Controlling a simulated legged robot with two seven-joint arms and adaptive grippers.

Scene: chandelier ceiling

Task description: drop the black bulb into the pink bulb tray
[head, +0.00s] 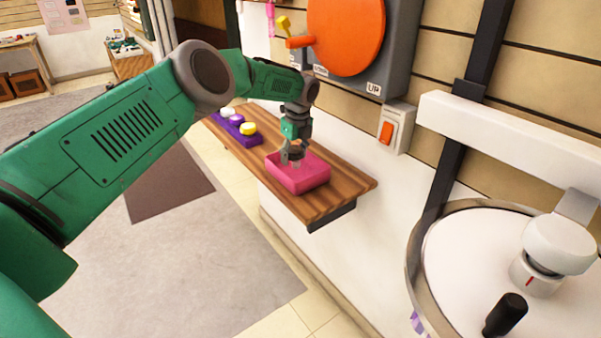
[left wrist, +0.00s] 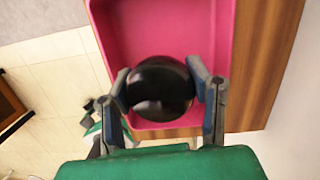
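The pink bulb tray (head: 302,181) sits on a wooden shelf (head: 343,196) against the wall. My left gripper (head: 293,160) points down at the tray from above, its fingertips over or inside the opening. In the left wrist view the black bulb (left wrist: 159,88) is between the two fingers of my left gripper (left wrist: 168,92), with a finger against each side. Behind the bulb is the pink tray (left wrist: 155,30). The gap between bulb and tray floor cannot be judged. My right gripper is not in view.
A purple holder (head: 238,133) with white and yellow round pieces stands farther along the shelf. An orange disc (head: 346,30) on a grey panel and a switch (head: 391,130) are on the wall above. A round white-topped drum (head: 460,250) stands at right.

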